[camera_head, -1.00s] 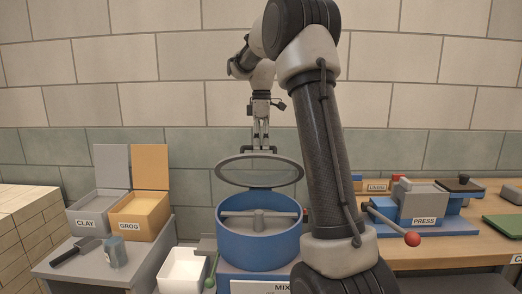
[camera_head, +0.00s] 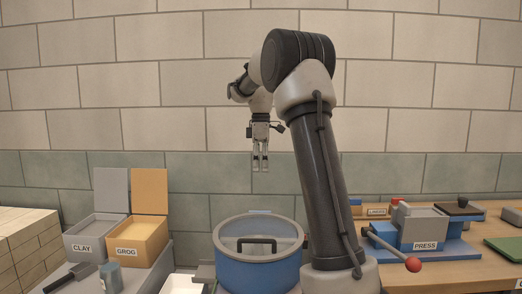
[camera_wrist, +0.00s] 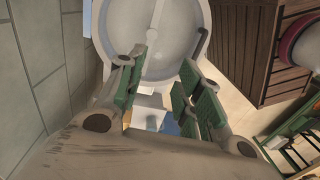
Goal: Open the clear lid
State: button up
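The clear round lid (camera_head: 229,241) with its grey rim lies flat over the blue mixer drum (camera_head: 250,275) in the head view. A black bar handle (camera_head: 257,241) stands on top of the lid. My gripper (camera_head: 260,170) hangs above and behind the drum, pointing down, apart from the handle. Its fingers are parted and empty. In the wrist view, my gripper (camera_wrist: 165,95) shows its green finger pads spread apart. The round drum (camera_wrist: 204,15) lies beyond them, with a pale paddle visible inside.
Clay (camera_head: 85,249) and grog (camera_head: 127,249) boxes with raised flaps stand left of the drum. A white bin (camera_head: 183,286) is at its front left. A press (camera_head: 425,240) with a red-knobbed lever is on the right bench. A tiled wall (camera_head: 190,172) is behind.

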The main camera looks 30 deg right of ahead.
notch_tip(320, 180, up, 6)
jog(key=w+d, duration=0.1)
jog(key=w, duration=0.1)
jog(key=shift+w+d+f, duration=0.25)
jog(key=shift+d, duration=0.1)
dwell(0.4)
